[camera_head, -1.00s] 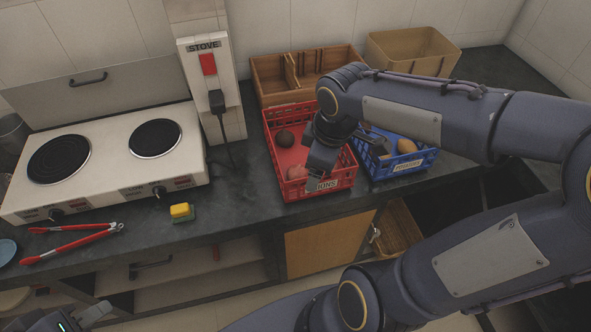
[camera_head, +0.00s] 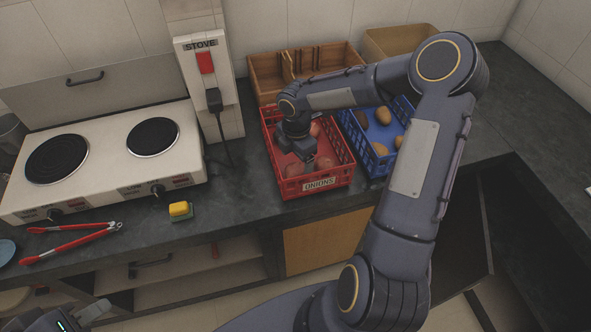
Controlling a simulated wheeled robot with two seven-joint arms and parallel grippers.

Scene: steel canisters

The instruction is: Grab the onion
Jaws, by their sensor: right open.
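A red plastic crate (camera_head: 345,172) labelled ONIONS stands on the dark counter. Several reddish-brown onions lie in it, one near the front (camera_head: 325,163), partly hidden. My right gripper (camera_head: 301,167) points down inside this crate, open, close above the onions. Its arm covers part of the crate, and I cannot tell whether the fingers touch an onion. My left gripper (camera_head: 92,314) shows only in part at the bottom left corner, away from the crate; its jaws are unclear.
A blue crate (camera_head: 352,131) with potatoes stands to the right of the red one. Wooden boxes (camera_head: 268,77) stand behind. A two-plate stove (camera_head: 105,157), a yellow-green sponge (camera_head: 180,211) and red tongs (camera_head: 72,242) are to the left.

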